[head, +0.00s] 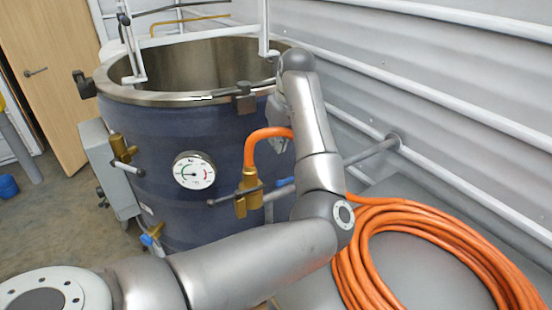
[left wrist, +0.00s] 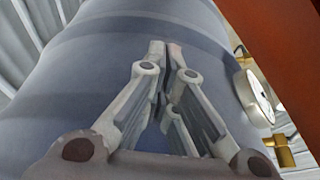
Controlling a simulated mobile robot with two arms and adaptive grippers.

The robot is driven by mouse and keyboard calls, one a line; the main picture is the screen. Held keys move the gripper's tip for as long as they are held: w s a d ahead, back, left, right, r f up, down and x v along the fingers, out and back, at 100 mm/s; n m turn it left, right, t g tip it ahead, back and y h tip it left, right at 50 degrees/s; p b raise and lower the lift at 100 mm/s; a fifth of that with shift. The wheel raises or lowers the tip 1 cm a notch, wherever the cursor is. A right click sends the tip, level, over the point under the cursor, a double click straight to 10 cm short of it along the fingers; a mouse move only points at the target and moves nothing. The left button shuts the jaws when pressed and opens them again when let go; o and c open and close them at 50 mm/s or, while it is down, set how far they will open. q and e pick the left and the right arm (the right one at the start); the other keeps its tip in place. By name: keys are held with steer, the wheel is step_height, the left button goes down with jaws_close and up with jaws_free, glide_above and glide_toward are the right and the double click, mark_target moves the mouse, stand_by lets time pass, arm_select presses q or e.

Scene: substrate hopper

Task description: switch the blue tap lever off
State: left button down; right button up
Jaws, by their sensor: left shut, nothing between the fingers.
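A brass tap (head: 248,194) with an orange hose rising from it sits on the front of the dark blue vat (head: 190,130). A dark lever with a grey knob crosses the tap, and a small blue piece (head: 284,182) shows to its right, close to my arm. Another small tap with a blue part (head: 147,240) sits low on the vat's left side. I cannot tell either lever's exact position. My left gripper (head: 278,140) is beside the vat, above the blue piece and partly hidden by my arm. In the left wrist view its fingers (left wrist: 166,48) are closed and empty before the vat wall.
A round gauge (head: 194,170) is on the vat, also in the left wrist view (left wrist: 254,97). A brass valve (head: 121,147) is further left. A coiled orange hose (head: 430,245) lies at right. A ribbed grey wall (head: 430,60) closes the right side.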

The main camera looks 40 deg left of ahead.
mark_target(292, 178)
arm_select(q)
steer(key=shift+s+d+r, duration=0.1)
steer(key=shift+s+d, duration=0.1)
step_height(292, 178, down, 9)
steer(key=p, duration=0.4)
steer(key=shift+s+d+r+p, duration=0.15)
steer(key=shift+d+p, duration=0.2)
steer(key=shift+d, duration=0.05)
steer(key=shift+a, duration=0.1)
stand_by(0.4)
